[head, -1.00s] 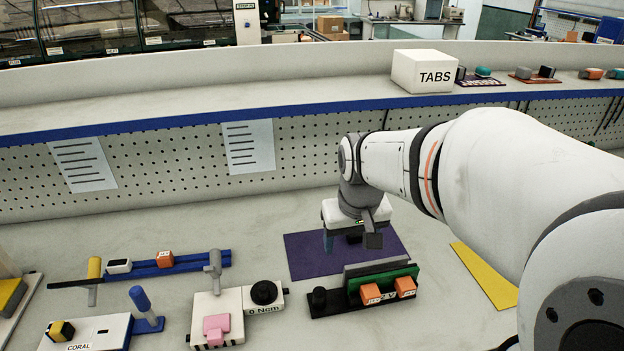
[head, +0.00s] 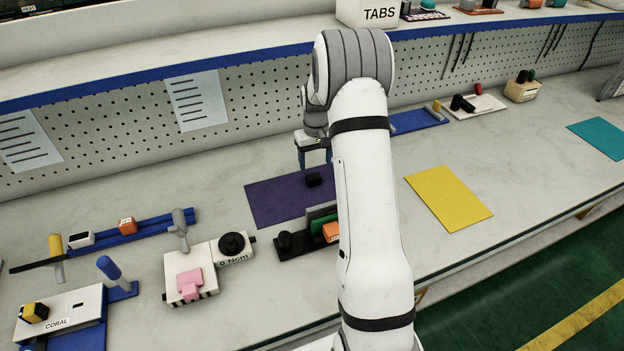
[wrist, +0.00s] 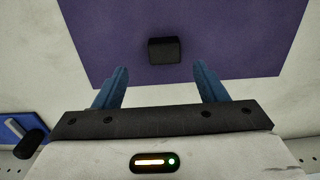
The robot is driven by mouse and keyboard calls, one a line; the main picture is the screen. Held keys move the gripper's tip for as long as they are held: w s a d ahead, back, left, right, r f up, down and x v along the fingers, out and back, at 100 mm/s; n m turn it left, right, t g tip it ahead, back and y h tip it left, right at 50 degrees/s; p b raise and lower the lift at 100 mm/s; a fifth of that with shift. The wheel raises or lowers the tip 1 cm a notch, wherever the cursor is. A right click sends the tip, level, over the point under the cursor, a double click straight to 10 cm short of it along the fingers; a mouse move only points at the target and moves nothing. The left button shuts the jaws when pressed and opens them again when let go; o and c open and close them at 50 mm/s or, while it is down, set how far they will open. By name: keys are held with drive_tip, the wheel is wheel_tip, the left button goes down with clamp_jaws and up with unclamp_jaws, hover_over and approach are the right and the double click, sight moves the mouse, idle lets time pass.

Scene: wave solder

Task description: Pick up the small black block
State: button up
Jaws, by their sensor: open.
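The small black block (head: 313,180) lies on the purple mat (head: 270,203), towards its right part in the head view. In the wrist view the block (wrist: 164,50) sits on the purple mat (wrist: 110,40), beyond the fingertips and roughly centred between them. My gripper (head: 314,163) is above the far part of the mat, partly hidden by my arm in the head view. In the wrist view my gripper (wrist: 160,72) has its two blue fingers wide apart, with nothing between them.
A black holder (head: 290,248) with a green board and orange part stands just in front of the mat, partly behind my arm. A black-knobbed torque unit (head: 232,246) stands to the left. A yellow mat (head: 448,198) lies clear to the right. The pegboard wall (head: 240,145) rises behind.

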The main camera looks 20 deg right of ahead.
sight(314, 176)
drive_tip(key=f, duration=0.2)
drive_tip(key=f+p, duration=0.1)
drive_tip(key=f, duration=0.3)
drive_tip(key=shift+a+f+p, duration=0.3)
drive_tip(key=shift+f, duration=0.1)
drive_tip(key=shift+c, duration=0.5)
drive_tip(key=c, duration=1)
drive_tip(key=shift+o, duration=0.2)
wheel_tip(314, 176, up, 10)
drive_tip(key=b, duration=0.1)
drive_tip(key=shift+b, duration=0.35)
